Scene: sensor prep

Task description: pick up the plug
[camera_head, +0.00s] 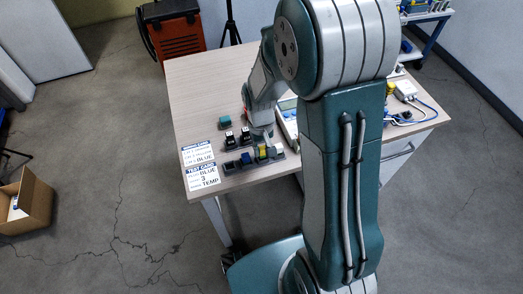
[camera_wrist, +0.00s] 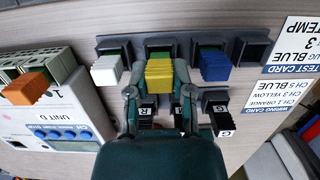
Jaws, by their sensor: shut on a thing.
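A yellow plug (camera_wrist: 160,72) is between the two fingers of my gripper (camera_wrist: 159,85) in the wrist view. The fingers are shut on it. It sits at the middle of a dark rack (camera_wrist: 115,43), between a white plug (camera_wrist: 106,70) and a blue plug (camera_wrist: 215,67); I cannot tell whether it is clear of its slot. In the head view the yellow plug (camera_head: 263,153) shows in the rack near the table's front edge, below my gripper (camera_head: 262,142). An orange plug (camera_wrist: 25,89) is at the white unit in the wrist view.
The white unit (camera_wrist: 50,135) stands left of the rack in the wrist view. Black pieces marked R (camera_wrist: 145,113) and G (camera_wrist: 222,122) are close to my fingers. Printed cards (camera_head: 201,177) lie left of the rack on the table (camera_head: 200,90). The table's far left is clear.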

